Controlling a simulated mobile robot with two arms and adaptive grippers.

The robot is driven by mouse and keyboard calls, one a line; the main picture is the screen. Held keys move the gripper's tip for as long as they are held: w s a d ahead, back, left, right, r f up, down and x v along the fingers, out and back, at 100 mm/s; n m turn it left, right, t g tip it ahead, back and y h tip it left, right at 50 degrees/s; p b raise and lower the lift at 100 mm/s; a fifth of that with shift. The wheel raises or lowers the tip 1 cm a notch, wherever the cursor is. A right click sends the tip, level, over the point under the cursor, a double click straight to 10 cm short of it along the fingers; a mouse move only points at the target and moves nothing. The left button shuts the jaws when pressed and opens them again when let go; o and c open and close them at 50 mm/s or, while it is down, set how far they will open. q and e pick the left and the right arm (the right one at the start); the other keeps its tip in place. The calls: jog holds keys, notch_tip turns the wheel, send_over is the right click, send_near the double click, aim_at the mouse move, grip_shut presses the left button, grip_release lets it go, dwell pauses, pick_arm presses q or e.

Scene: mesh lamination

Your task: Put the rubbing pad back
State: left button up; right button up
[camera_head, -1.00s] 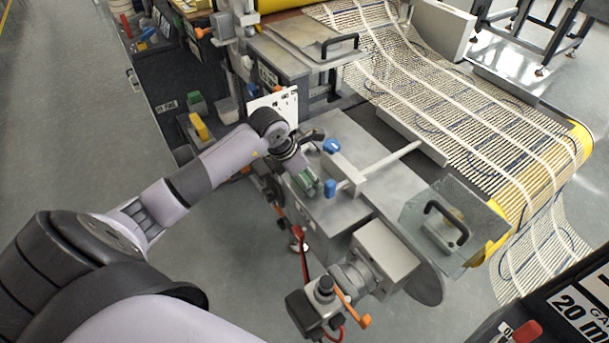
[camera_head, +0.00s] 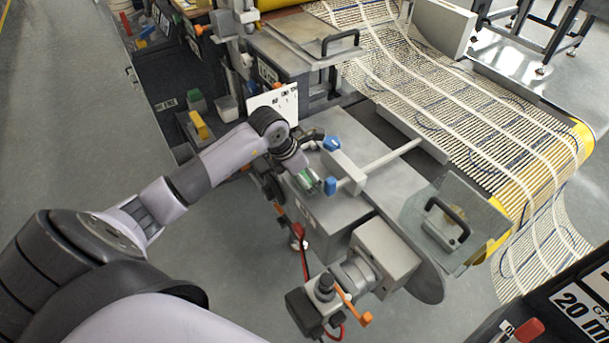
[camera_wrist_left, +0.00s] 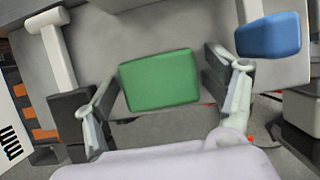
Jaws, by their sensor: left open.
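A green pad (camera_wrist_left: 160,80), which looks like the rubbing pad, lies at the edge of the grey machine top (camera_head: 318,212). In the left wrist view it sits between the two spread fingers of my left gripper (camera_wrist_left: 163,92), with a narrow gap on each side. In the head view my left gripper (camera_head: 308,182) points down at the near left edge of that top, and its fingers hide most of the pad. My right gripper is not in view.
Blue-ended clamps (camera_head: 331,186) and a grey bar (camera_head: 385,162) stand just right of the gripper. A tray to the left holds a yellow block (camera_head: 199,125) and a green one (camera_head: 195,103). A black-handled plate (camera_head: 440,225) lies right. Mesh (camera_head: 450,105) runs behind.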

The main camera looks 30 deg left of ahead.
pick_arm(q)
jog(key=b+v, duration=0.1)
jog(key=v, duration=1.1)
jog(key=shift+r, duration=0.45)
